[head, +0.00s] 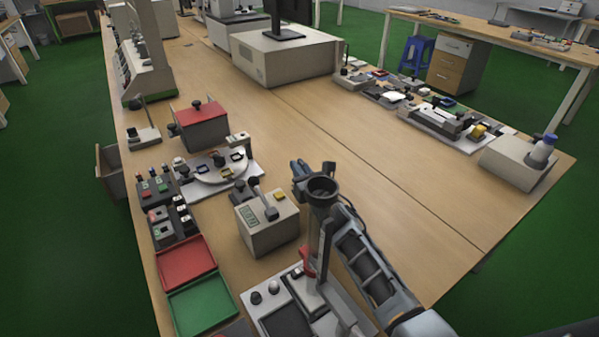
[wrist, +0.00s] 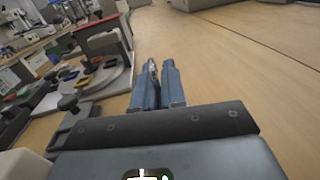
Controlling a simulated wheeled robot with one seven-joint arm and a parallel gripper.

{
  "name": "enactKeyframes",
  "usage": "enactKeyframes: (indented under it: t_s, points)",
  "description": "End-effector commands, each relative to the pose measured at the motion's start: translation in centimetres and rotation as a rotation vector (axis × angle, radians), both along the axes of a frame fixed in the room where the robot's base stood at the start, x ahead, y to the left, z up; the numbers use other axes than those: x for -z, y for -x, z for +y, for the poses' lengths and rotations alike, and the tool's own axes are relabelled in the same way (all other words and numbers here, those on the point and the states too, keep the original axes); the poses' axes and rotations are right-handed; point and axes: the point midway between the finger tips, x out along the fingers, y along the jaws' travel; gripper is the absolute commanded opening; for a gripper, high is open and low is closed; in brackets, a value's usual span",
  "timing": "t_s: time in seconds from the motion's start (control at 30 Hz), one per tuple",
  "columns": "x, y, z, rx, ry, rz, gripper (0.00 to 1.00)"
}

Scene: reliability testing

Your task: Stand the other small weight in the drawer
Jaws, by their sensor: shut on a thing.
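My gripper (head: 297,169) is over the bench, mostly hidden behind a dark ring on a post. In the wrist view its two blue fingers (wrist: 159,85) are shut on a small silvery thing (wrist: 152,67). It looks like the small weight, but the fingers hide most of it. The open drawer (head: 114,171) sticks out from the bench's left edge, far to the left of my gripper. Its inside is mostly hidden, and I cannot tell what is in it.
A grey-and-red box (head: 203,131) and a plate with a round dial (head: 213,170) stand between my gripper and the drawer side. A beige meter box (head: 266,226), red tray (head: 186,262) and green tray (head: 203,303) are nearer. The bench's middle is clear.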

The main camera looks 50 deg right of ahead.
Motion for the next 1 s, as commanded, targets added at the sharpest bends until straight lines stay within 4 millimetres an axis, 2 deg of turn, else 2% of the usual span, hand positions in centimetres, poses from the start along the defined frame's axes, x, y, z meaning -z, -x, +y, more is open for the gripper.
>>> enactKeyframes:
  t_s: [0.3, 0.33, 0.57, 1.0]
  points:
    - [0.15, -0.05, -0.01, -0.001, 0.002, -0.002, 0.0]
    - [0.15, -0.01, -0.01, 0.0, 0.001, 0.0, 0.13]
    - [0.13, 0.0, 0.0, 0.0, 0.0, 0.0, 0.35]
    - [-0.01, -0.08, 0.03, 0.0, 0.0, 0.0, 0.36]
